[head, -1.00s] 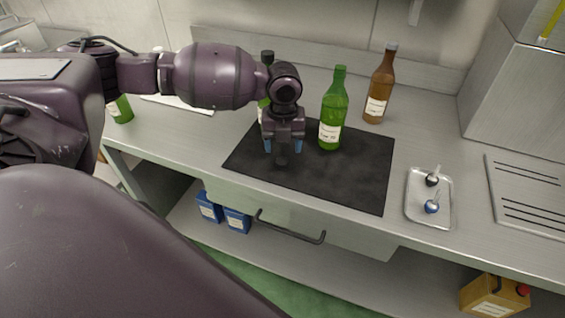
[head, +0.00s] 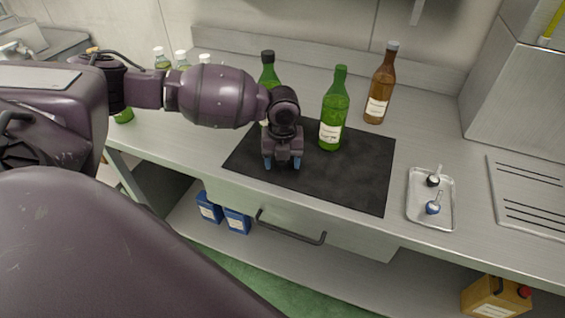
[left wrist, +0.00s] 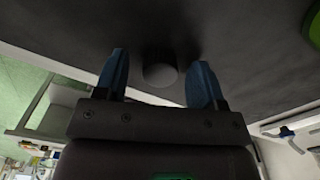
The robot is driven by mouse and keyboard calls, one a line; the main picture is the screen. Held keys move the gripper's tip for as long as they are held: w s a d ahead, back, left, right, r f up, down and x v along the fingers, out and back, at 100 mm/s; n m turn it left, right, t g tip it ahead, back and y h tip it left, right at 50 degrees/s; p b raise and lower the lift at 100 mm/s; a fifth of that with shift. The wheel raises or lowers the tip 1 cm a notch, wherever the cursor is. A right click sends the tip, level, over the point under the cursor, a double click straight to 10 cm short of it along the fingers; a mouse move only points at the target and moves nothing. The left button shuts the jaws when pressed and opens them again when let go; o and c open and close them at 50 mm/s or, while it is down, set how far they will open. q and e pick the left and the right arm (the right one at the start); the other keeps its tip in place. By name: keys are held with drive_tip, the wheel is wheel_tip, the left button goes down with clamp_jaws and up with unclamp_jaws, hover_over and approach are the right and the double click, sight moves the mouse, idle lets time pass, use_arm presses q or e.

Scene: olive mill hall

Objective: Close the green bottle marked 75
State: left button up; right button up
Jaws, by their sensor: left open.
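A green bottle (head: 333,117) stands upright on the dark mat (head: 350,178) with a white label; its number is too small to read. No dark cap shows on its neck, unlike another green bottle (head: 268,72) behind my arm, which has a black top. My left gripper (head: 282,164) is open over the mat, left of and in front of the uncapped bottle, fingers pointing down. In the left wrist view, a grey round-topped piece (left wrist: 160,70) shows between the blue fingertips; I cannot tell whether it touches them. My right gripper is not in view.
A brown bottle (head: 380,88) stands behind the mat to the right. A metal tray (head: 419,214) holds a black-based and a blue-based pourer. More bottles stand at the back left, partly behind my arm. The mat's right part is clear.

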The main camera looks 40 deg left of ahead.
use_arm(q)
drive_tip(key=shift+c, duration=0.3)
drive_tip(key=c, duration=0.9)
drive_tip(key=shift+r, duration=0.15)
drive_tip(key=shift+r+p, duration=1.1)
drive_tip(key=shift+r, duration=8.8)
